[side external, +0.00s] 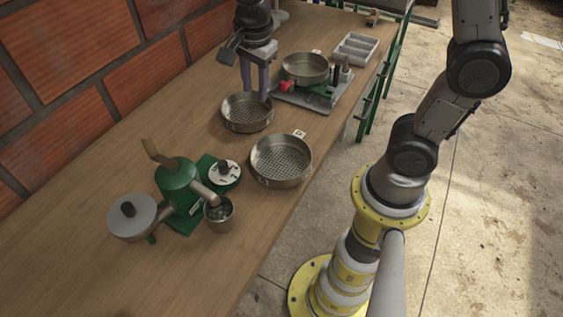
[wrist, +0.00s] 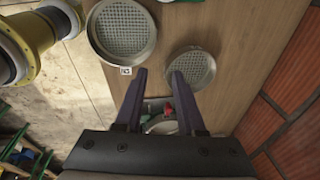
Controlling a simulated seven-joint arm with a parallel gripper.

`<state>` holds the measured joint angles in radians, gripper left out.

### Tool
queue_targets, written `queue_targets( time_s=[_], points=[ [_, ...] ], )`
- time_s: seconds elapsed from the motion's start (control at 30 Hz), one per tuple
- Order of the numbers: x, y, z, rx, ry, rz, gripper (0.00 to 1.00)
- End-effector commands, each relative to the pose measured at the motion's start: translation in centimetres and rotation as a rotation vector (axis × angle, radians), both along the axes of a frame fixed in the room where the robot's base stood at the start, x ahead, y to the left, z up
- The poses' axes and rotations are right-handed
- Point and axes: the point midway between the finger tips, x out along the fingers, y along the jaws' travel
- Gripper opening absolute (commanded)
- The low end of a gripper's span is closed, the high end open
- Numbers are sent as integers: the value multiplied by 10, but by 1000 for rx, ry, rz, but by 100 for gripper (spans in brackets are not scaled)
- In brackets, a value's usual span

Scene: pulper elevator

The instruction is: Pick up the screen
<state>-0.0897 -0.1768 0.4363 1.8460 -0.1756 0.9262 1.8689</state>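Three round metal screens with perforated bottoms are in the side view. One screen (side external: 247,127) lies on the table beneath my gripper (side external: 256,95); a wider, tagged screen (side external: 281,181) lies nearer the camera; a third (side external: 305,69) sits on a green-and-grey stand (side external: 318,100). My gripper is open, its two purple fingers pointing down near the first screen's rim. In the wrist view my gripper (wrist: 157,73) has a clear gap between the fingertips. One fingertip overlaps the first screen's (wrist: 195,70) edge; I cannot tell whether it touches. The tagged screen (wrist: 122,32) is at upper left.
A green pulper (side external: 177,190) with a grey-lidded pot, a dial scale (side external: 224,174) and a metal cup (side external: 219,214) stand at the front. A grey divided tray (side external: 355,49) is at the back. A brick wall (side external: 75,55) borders the table's left. The table's front left is clear.

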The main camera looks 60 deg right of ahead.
Motion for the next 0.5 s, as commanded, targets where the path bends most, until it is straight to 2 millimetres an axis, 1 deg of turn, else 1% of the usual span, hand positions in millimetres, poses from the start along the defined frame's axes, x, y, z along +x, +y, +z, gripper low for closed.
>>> queue_targets(
  time_s=[0.03,0.13,0.2,0.37,0.47,0.5],
  points=[
    [6,3,-17,-8,43,3,39],
    [10,7,-40,-19,102,20,39],
    [8,8,-51,-22,131,26,39],
    [7,8,-68,-24,149,32,39],
    [6,5,-84,-24,150,31,39],
    [5,4,-93,-23,152,31,39]
  ],
)
